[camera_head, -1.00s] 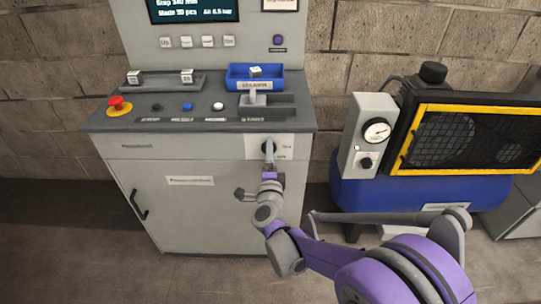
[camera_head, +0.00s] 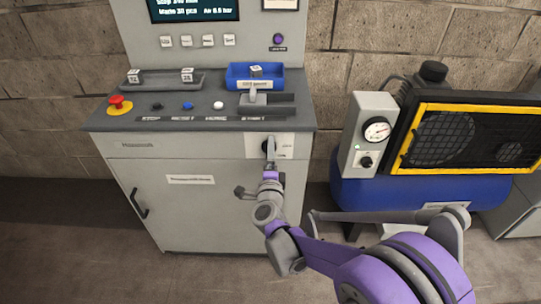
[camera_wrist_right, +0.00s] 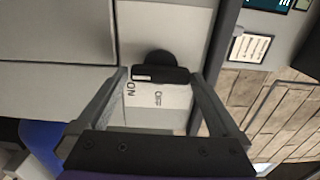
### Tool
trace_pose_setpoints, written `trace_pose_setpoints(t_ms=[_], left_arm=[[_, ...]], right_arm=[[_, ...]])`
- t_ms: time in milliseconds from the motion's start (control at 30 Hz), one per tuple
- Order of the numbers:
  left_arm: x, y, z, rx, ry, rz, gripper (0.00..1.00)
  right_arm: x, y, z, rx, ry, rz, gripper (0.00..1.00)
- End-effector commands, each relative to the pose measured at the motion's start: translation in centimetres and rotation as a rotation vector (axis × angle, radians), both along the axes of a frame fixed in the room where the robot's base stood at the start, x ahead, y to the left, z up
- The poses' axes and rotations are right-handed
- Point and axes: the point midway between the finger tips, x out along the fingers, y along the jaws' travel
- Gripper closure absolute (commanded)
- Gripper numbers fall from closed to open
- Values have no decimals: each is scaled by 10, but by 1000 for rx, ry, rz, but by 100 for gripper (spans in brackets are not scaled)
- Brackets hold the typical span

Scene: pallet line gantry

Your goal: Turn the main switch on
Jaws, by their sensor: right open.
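The main switch (camera_head: 266,147) is a dark rotary knob on a pale plate at the upper right of the cabinet front. In the right wrist view the knob (camera_wrist_right: 160,70) has a dark bar handle with a white mark at its left end. ON and OFF are printed on the plate below it in that picture, ON nearer the marked end. My right gripper (camera_wrist_right: 160,77) is open, its fingers on either side of the bar's ends; contact cannot be made out. In the head view my right gripper (camera_head: 269,160) partly covers the knob. My left gripper is out of view.
The grey cabinet (camera_head: 180,215) has a door handle (camera_head: 138,204) at left. On its top are a red emergency button (camera_head: 117,103), small buttons and a blue tray (camera_head: 254,84). A blue compressor (camera_head: 400,194) with a gauge (camera_head: 377,131) stands close at the right.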

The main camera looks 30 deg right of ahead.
Motion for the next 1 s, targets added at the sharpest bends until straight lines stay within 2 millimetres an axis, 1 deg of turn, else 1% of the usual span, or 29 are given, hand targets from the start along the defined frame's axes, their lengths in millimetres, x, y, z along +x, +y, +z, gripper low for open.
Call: trace_pose_setpoints(t_ms=[67,167,400,600,767,1000], left_arm=[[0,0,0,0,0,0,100],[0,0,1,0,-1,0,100],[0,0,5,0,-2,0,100],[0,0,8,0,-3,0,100],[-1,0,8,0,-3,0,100],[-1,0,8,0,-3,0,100]], right_arm=[[-3,2,0,0,0,0,0],[-12,9,1,1,-1,2,0],[-54,34,1,1,-1,4,0],[-82,51,0,1,-1,3,0],[-91,56,0,1,-1,1,0],[-93,57,0,1,-1,1,0]])
